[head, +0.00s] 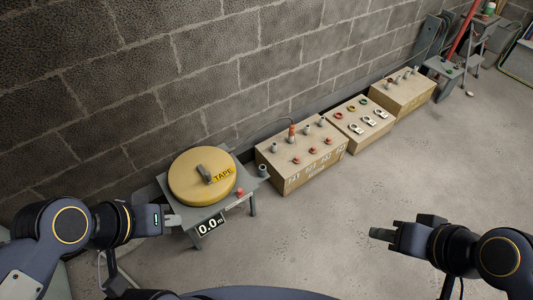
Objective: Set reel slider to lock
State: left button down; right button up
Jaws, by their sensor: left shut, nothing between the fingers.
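A round yellow reel (188,187) marked TAPE lies flat on a grey stand (178,209) near the wall. A dark grey raised block (217,173) sits on its top; I cannot tell whether this is the slider or how it is set. A red knob (239,193) is at the stand's front right, and a display (210,225) reading 0.0 m hangs at its front. My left gripper (175,220) is shut and empty by the stand's left front edge; contact is unclear. My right gripper (376,234) is over the floor at right, far from the reel; its finger gap is unclear.
A cardboard box (318,171) with several fittings stands right of the reel. Two more boxes, one with ring-shaped parts (365,132) and one further back (410,94), follow along the block wall. The floor (400,180) before them is clear. A cluttered stand (480,40) is far right.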

aim_at(240, 193)
jog(key=i+z, duration=0.15)
jog(key=i, duration=0.35)
jog(key=i+j+z, duration=0.15)
jog(key=i, duration=0.35)
